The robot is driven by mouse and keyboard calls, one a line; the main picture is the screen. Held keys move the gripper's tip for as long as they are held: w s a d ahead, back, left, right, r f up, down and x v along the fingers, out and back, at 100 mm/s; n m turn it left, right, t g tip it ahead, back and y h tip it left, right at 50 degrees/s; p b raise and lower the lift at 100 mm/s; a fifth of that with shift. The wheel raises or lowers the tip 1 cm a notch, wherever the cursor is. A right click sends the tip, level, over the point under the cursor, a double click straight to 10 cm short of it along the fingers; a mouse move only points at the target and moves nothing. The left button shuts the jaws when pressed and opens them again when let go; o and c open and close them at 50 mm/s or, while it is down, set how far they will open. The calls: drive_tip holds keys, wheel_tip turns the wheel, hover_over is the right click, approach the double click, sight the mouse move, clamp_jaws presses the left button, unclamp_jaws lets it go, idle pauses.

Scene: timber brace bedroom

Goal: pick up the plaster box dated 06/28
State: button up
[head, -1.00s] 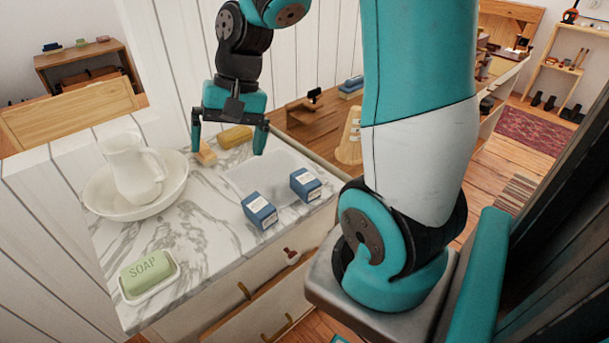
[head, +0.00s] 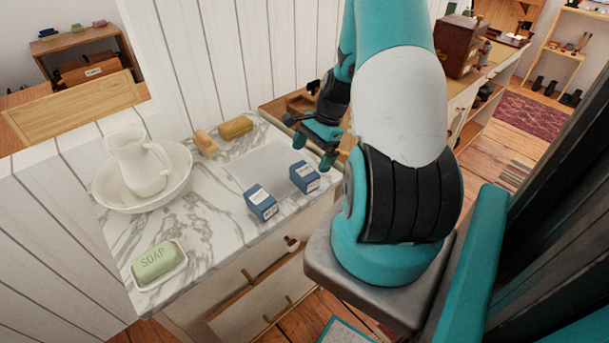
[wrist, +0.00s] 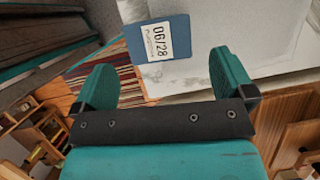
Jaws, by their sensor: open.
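A small blue box with a white label reading 06/28 (wrist: 157,40) shows in the wrist view, just beyond the gap between my fingers. In the head view, this appears to be the right-hand blue box (head: 305,177), on the marble counter by the white mat. A second blue box (head: 262,203) stands to its lower left; its label is too small to read. My gripper (head: 313,150) is open and empty, just above and right of the right-hand box. Its two fingers (wrist: 165,78) are spread apart in the wrist view, with nothing between them.
The marble counter (head: 205,215) also holds a white pitcher (head: 140,165) in a basin, green soap (head: 158,262) on a dish, a yellow sponge-like block (head: 235,127) and a tan wooden piece (head: 206,143). A white plank wall (head: 215,70) rises behind. The white mat (head: 258,165) is bare.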

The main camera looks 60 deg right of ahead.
sight(305, 170)
drive_tip(key=p+x, duration=0.1)
drive_tip(key=x, duration=0.6)
drive_tip(key=shift+a+f, duration=0.25)
drive_tip(key=shift+c, duration=0.2)
drive_tip(key=c, duration=0.8)
